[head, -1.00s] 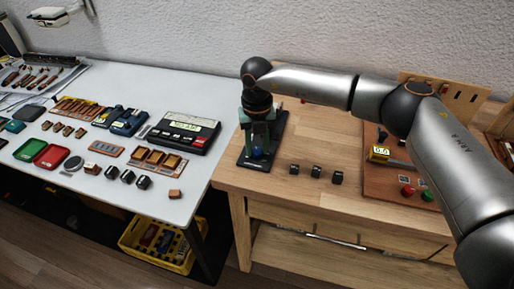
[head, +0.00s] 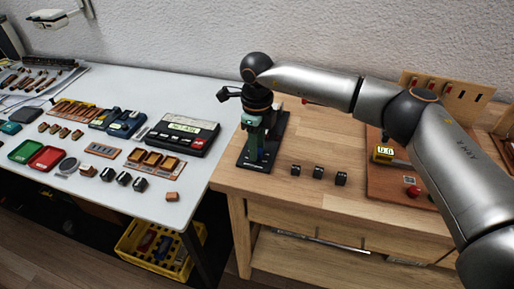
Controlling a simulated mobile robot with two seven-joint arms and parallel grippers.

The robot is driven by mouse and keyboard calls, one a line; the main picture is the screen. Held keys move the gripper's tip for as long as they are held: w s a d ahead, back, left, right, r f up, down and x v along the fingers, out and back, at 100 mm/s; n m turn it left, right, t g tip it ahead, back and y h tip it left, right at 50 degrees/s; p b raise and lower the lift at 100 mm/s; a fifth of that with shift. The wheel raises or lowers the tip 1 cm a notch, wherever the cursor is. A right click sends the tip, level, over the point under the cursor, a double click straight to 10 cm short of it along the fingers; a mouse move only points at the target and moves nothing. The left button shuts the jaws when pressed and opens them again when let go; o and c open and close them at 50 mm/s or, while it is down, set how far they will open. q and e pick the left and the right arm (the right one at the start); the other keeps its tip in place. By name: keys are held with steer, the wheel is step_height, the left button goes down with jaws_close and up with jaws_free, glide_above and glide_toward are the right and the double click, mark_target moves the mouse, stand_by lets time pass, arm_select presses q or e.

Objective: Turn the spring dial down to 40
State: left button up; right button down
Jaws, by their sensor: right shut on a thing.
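The spring dial's black base (head: 280,127) stands on the wooden bench, at its left end. My right gripper (head: 258,151) points straight down over this base, with its greenish fingers shut on the dial. The fingers hide nearly all of the dial, so its pointer and scale cannot be read. My left gripper is not in view.
Three small black blocks (head: 318,172) stand on the bench right of the dial. A brown board (head: 395,184) with a yellow display (head: 383,154) and a red button (head: 413,191) lies under my right arm. A black device (head: 204,142) with a screen is on the white table (head: 190,88).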

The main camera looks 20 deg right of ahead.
steer(key=n, duration=0.2)
steer(key=shift+n, duration=0.3)
steer(key=shift+n+b, duration=0.55)
steer(key=shift+n, duration=1.15)
steer(key=c, duration=0.5)
jaws_free()
step_height(320, 180, up, 13)
steer(key=shift+f, duration=0.2)
